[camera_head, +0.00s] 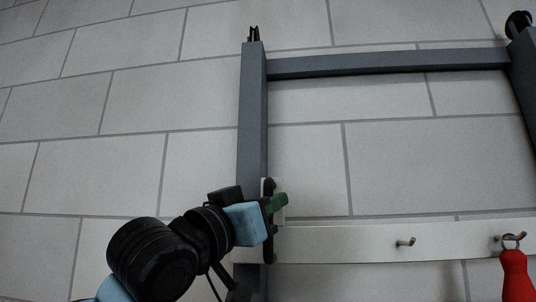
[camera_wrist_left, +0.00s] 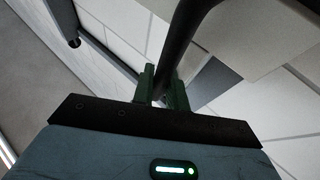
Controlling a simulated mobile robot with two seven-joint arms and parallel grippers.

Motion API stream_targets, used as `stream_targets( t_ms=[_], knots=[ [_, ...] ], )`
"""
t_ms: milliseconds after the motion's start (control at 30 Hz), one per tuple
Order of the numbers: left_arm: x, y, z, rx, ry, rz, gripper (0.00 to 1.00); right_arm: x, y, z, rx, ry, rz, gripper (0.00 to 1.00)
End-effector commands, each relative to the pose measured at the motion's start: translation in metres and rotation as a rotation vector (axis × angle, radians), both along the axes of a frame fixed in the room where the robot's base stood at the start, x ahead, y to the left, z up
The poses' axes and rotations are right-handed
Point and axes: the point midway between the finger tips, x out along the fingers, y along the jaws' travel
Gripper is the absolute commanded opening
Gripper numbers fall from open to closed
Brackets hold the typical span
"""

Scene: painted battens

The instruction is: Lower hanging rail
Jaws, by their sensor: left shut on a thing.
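The hanging rail is a white batten (camera_head: 345,242) running across the lower part of the head view, in front of a grey upright post (camera_head: 252,110). A dark upright handle (camera_head: 269,252) is at its left end; in the left wrist view it is a thick dark bar (camera_wrist_left: 179,42). My left gripper (camera_head: 275,204), with green fingers, is at this handle. In the left wrist view its fingers (camera_wrist_left: 163,88) are shut on the bar. The fingers hide part of the handle. My right gripper is not in view.
A grey crossbar (camera_head: 390,63) joins the left post to a right post (camera_head: 525,70). Metal hooks (camera_head: 406,242) stick out of the rail. A red object (camera_head: 515,277) hangs from the right one. Behind is a pale block wall (camera_head: 110,105). The space between crossbar and rail is clear.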

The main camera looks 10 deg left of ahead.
Motion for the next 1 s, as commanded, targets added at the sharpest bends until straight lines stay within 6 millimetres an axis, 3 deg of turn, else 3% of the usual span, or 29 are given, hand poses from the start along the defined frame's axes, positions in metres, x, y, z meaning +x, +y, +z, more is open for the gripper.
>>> stream_targets(
  t_ms=[33,133,400,933,967,1000],
  knots=[
    [0.002,-0.001,-0.018,0.002,0.010,-0.002,0.00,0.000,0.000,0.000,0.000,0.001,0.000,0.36],
    [0.002,-0.001,-0.041,0.002,0.010,-0.002,0.00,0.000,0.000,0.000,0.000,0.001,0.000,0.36],
    [0.002,0.000,-0.080,0.003,0.008,0.000,0.00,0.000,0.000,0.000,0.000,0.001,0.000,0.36],
    [0.001,-0.001,-0.089,0.003,0.007,0.000,0.00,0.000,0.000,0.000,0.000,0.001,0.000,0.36],
    [0.001,0.000,-0.089,0.003,0.008,0.000,0.17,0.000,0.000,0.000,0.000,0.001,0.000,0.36],
    [0.001,0.000,-0.088,0.003,0.007,0.000,0.22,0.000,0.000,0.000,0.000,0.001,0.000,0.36]
  ],
)
